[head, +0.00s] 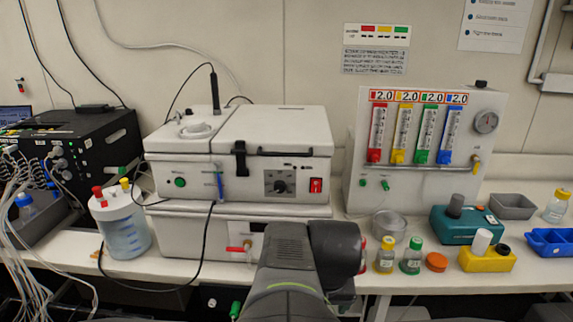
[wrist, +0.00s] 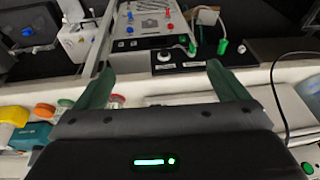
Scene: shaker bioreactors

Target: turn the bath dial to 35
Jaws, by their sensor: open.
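The white bath (head: 285,135) stands on the bench at the centre left in the head view. Its dial (head: 280,186) is a black round knob on a dark square plate, on the front face, left of a red switch (head: 315,186). The dial's marks are too small to read. My arm reaches up in front of the bench, lower and to the right of the dial; my gripper's fingers cannot be made out in the head view. In the wrist view my gripper (wrist: 160,84) shows two green fingers spread wide apart with nothing between them. I cannot identify the bath dial there.
A lidded jar (head: 122,232) with tubing stands left of the bath. A gas panel (head: 420,150) with coloured flow tubes stands to the right. Small bottles (head: 411,257) and a teal device (head: 467,228) are on the right bench. A black cable hangs across the bath's front.

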